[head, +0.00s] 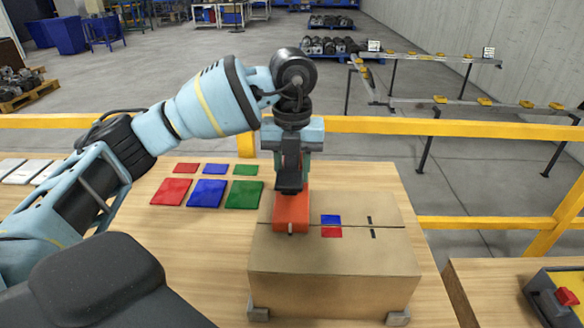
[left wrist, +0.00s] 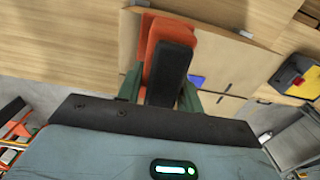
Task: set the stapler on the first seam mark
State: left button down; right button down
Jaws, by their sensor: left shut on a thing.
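An orange and black stapler (head: 291,212) is upright over the left part of the seam on a closed cardboard box (head: 335,270). My left gripper (head: 291,170) is shut on it from above. The left wrist view shows the stapler (left wrist: 168,62) between the green fingers of the gripper (left wrist: 160,92). I cannot tell whether its lower end touches the box. Whatever is under the stapler is hidden. My right gripper is not in view.
A yellow rail (head: 400,126) runs behind. A control box with a red button (head: 566,297) is at the right.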

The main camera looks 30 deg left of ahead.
pick_arm(q)
jog(key=c, duration=0.9)
grip_release()
jog(key=shift+f, duration=0.1)
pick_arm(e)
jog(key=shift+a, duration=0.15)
pick_arm(q)
jog(key=shift+r, duration=0.45)
notch_tip(320, 180, up, 11)
jog(key=shift+r+p, duration=0.1)
jog(key=shift+p, duration=0.65)
jog(key=shift+r, duration=0.1)
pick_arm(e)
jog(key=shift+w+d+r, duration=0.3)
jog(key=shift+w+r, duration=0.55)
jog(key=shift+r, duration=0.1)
